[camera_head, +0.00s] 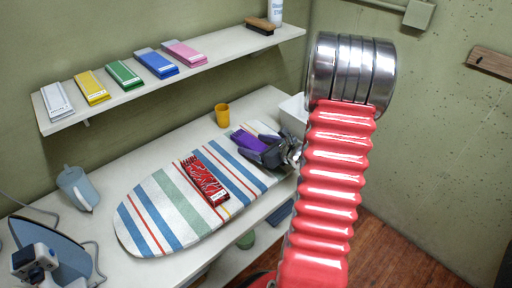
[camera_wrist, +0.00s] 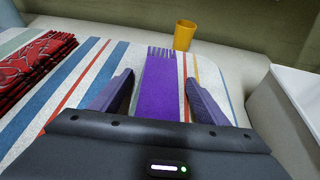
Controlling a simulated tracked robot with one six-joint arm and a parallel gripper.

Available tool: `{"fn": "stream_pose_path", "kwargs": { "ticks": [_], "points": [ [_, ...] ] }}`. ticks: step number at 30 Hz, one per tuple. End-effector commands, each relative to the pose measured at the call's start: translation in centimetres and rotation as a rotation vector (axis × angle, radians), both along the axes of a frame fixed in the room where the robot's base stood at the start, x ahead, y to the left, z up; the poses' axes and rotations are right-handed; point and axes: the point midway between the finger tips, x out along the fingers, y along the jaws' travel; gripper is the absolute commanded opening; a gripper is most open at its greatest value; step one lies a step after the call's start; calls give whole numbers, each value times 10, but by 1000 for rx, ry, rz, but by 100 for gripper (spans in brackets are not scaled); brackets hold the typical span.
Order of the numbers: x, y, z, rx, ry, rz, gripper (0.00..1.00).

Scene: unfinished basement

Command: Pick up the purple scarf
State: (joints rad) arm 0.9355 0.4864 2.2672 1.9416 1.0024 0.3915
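The purple scarf (camera_head: 248,140) lies folded flat on the striped ironing board (camera_head: 148,213), near its right end. In the wrist view the scarf (camera_wrist: 160,88) runs between the two fingers, with its fringe toward the far side. My gripper (camera_head: 254,147) is at the scarf, coming from the right. In the wrist view my gripper (camera_wrist: 161,90) is open, with one finger on each side of the scarf and visible gaps to it. The near end of the scarf is hidden behind the gripper body.
A red patterned folded cloth (camera_head: 205,180) lies left of the scarf. A yellow cup (camera_head: 222,115) stands behind it. A white bin (camera_head: 294,113) is at the right. An iron (camera_head: 50,250) and a jug (camera_head: 77,188) stand left. A shelf above holds several folded packs.

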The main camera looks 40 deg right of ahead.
Motion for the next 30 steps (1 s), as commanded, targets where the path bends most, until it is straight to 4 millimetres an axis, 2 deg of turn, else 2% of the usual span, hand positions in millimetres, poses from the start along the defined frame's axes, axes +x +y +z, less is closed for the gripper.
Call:
{"fn": "stream_pose_path", "kwargs": {
  "ticks": [2,19,30],
  "points": [
    [0,0,0,0,0,0,64],
    [0,0,0,0,0,0,24],
    [0,0,4,-1,-1,0,23]
  ]
}}
